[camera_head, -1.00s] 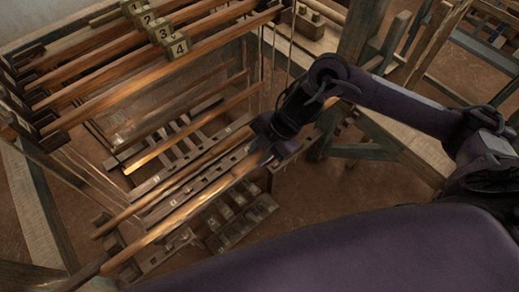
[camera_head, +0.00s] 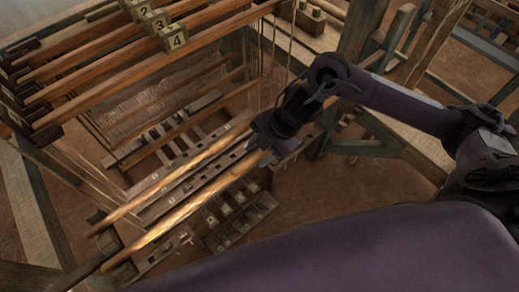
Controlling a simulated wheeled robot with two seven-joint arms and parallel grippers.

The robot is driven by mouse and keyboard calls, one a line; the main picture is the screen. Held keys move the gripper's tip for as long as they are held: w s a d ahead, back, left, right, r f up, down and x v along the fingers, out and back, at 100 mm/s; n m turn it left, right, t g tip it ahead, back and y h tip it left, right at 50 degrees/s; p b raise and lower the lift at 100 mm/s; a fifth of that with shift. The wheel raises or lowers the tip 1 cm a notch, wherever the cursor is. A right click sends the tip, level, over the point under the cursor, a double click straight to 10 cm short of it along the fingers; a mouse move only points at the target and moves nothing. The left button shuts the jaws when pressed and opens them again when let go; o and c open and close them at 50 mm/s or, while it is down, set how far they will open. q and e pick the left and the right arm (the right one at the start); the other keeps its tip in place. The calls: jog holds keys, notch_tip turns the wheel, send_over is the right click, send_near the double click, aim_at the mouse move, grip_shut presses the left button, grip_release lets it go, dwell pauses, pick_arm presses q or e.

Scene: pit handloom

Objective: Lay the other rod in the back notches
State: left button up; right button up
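Two long wooden rods run side by side low in the loom. The front rod (camera_head: 185,208) slants from the dark block (camera_head: 122,268) at lower left up to my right gripper (camera_head: 267,155). My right gripper seems closed around its right end from above, though its fingers are partly hidden. The other rod (camera_head: 165,180) lies behind it, roughly parallel, with clear space between them. The rod ends at lower left are beside dark end blocks. Whether they sit in notches is too small to tell. My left gripper is not in view.
Numbered blocks (camera_head: 173,40) sit on several upper bars of the loom above the rods. Treadles (camera_head: 240,210) lie below the front rod. A wooden post (camera_head: 362,30) and green-grey frame stand right of my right gripper. Cords hang near it.

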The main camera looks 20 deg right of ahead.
jog(key=shift+o, duration=1.1)
jog(key=p+v, duration=0.3)
jog(key=v, duration=1.1)
jog(key=shift+d+r, duration=0.25)
jog(key=shift+r, duration=0.1)
